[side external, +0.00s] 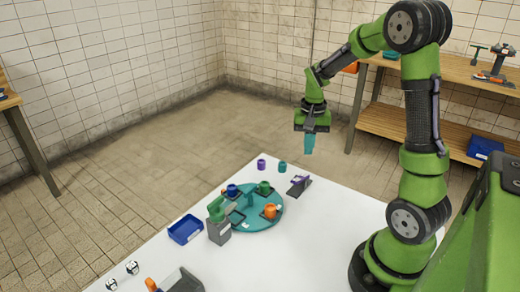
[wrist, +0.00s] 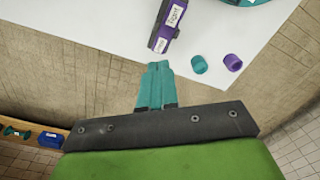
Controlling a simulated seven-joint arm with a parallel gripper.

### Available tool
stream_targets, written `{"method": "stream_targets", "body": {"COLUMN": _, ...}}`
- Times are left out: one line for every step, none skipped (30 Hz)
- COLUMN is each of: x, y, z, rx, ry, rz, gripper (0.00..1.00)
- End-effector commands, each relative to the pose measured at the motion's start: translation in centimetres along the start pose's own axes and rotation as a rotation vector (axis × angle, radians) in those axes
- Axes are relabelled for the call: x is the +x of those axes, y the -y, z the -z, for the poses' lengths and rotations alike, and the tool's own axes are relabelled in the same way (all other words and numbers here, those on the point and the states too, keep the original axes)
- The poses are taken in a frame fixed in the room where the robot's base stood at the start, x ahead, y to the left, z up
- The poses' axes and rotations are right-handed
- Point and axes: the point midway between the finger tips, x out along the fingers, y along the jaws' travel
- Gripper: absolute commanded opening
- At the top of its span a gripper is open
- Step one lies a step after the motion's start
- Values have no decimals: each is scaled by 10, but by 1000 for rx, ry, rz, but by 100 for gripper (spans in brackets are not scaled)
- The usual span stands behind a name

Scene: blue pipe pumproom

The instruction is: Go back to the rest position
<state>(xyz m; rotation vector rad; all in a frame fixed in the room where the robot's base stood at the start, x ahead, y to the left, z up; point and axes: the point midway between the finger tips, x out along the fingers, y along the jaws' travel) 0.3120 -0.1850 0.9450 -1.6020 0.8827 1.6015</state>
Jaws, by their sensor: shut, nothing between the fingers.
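My gripper (side external: 309,143) has teal fingers and hangs in the air, pointing down, beyond the far end of the white table (side external: 320,225). In the wrist view, the teal fingers (wrist: 157,75) are pressed together with nothing between them. The fingers are apart from everything on the table.
A teal round tray (side external: 250,222) holds several cups. A purple cup (side external: 261,164), a teal cup (side external: 282,167) and a dark holder with a purple part (side external: 300,184) stand near the table's far edge. A blue bin (side external: 185,229) lies left. Wooden shelving (side external: 455,68) stands behind my arm.

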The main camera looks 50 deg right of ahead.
Motion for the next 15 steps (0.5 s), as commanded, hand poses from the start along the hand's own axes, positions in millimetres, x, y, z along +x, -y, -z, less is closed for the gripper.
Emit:
{"method": "stream_targets", "body": {"x": -4, "y": 4, "z": -11, "rx": -26, "ry": -5, "rz": 24, "gripper": 0}}
{"method": "stream_targets", "body": {"x": -9, "y": 8, "z": -17, "rx": -45, "ry": -14, "rz": 41, "gripper": 0}}
{"method": "stream_targets", "body": {"x": -16, "y": 14, "z": -28, "rx": -75, "ry": -27, "rz": 66, "gripper": 0}}
{"method": "stream_targets", "body": {"x": -22, "y": 18, "z": -37, "rx": -101, "ry": -40, "rz": 89, "gripper": 0}}
{"method": "stream_targets", "body": {"x": -28, "y": 23, "z": -47, "rx": -131, "ry": -54, "rz": 112, "gripper": 0}}
{"method": "stream_targets", "body": {"x": -38, "y": 30, "z": -62, "rx": -172, "ry": -76, "rz": 147, "gripper": 0}}
{"method": "stream_targets", "body": {"x": -46, "y": 34, "z": -73, "rx": -205, "ry": -94, "rz": 173, "gripper": 0}}
{"method": "stream_targets", "body": {"x": -52, "y": 38, "z": -85, "rx": -240, "ry": -111, "rz": 199, "gripper": 0}}
{"method": "stream_targets", "body": {"x": -61, "y": 43, "z": -101, "rx": -283, "ry": -136, "rz": 234, "gripper": 0}}
{"method": "stream_targets", "body": {"x": -68, "y": 46, "z": -112, "rx": -316, "ry": -156, "rz": 259, "gripper": 0}}
{"method": "stream_targets", "body": {"x": -74, "y": 48, "z": -124, "rx": -349, "ry": -174, "rz": 284, "gripper": 0}}
{"method": "stream_targets", "body": {"x": -81, "y": 50, "z": -140, "rx": -392, "ry": -201, "rz": 317, "gripper": 0}}
{"method": "stream_targets", "body": {"x": -86, "y": 51, "z": -151, "rx": -423, "ry": -220, "rz": 341, "gripper": 0}}
{"method": "stream_targets", "body": {"x": -91, "y": 52, "z": -161, "rx": -452, "ry": -239, "rz": 364, "gripper": 0}}
{"method": "stream_targets", "body": {"x": -97, "y": 52, "z": -174, "rx": -487, "ry": -263, "rz": 392, "gripper": 0}}
